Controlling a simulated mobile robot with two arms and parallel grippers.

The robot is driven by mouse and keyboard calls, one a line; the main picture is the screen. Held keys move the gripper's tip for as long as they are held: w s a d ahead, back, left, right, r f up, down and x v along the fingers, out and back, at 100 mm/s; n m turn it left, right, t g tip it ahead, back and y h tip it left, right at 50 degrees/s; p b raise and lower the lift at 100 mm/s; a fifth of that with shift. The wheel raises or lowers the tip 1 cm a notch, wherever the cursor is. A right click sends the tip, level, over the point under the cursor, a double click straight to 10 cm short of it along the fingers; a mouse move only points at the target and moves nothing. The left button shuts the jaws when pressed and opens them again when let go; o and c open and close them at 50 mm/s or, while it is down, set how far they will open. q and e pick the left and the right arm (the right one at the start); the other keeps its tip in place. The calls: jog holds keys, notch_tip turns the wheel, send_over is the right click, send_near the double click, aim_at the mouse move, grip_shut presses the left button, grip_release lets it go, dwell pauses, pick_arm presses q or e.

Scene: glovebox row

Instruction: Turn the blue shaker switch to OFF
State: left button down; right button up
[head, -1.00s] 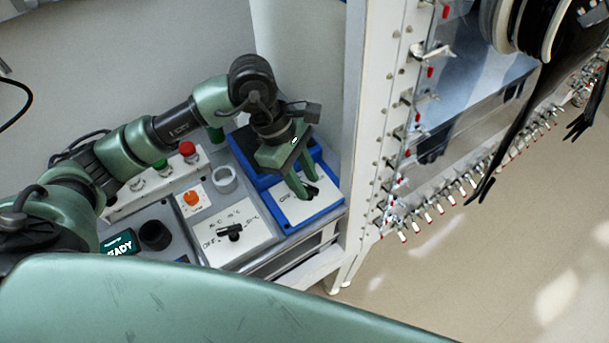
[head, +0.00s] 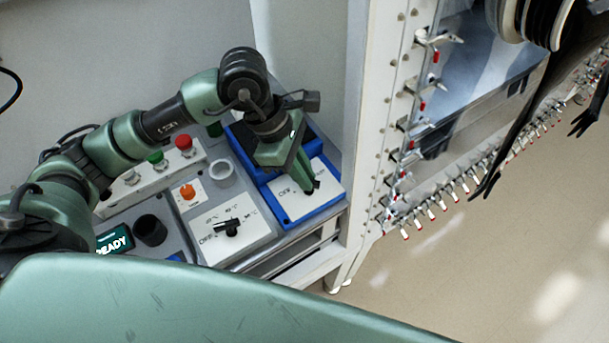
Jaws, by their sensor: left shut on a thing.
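The blue shaker (head: 290,222) has a blue body with a white switch panel (head: 324,194) on its front. The panel carries a small black switch (head: 316,184), mostly hidden by my fingers. An OFF mark shows at the panel's left side. My left gripper (head: 309,187) points down over the panel and is shut on the black switch. Its two fingers line up one behind the other from this view. Which mark the switch points to cannot be made out. My right gripper is not in view.
Left of the shaker is a grey unit with another black knob (head: 231,228) on a white panel, an orange button (head: 187,192) and a grey ring (head: 221,169). A READY display (head: 114,240) is further left. A white clamp-lined frame (head: 372,120) rises close on the right.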

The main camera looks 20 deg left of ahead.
pick_arm(q)
jog(key=n+t+b, duration=0.1)
jog(key=n+b, duration=0.1)
jog(key=shift+s+f+n, duration=0.1)
jog(key=shift+f+n, duration=0.05)
jog(key=shift+n, duration=0.15)
jog(key=shift+n+t+y+b, duration=0.3)
jog(key=shift+n+b, duration=0.3)
jog(key=shift+r, duration=0.2)
jog(key=c, duration=1.5)
grip_release()
jog(key=b+v, duration=0.1)
jog(key=v, duration=0.6)
jog(key=shift+s+a+r, duration=0.1)
jog(key=shift+a+r, duration=0.05)
jog(key=shift+r, duration=0.2)
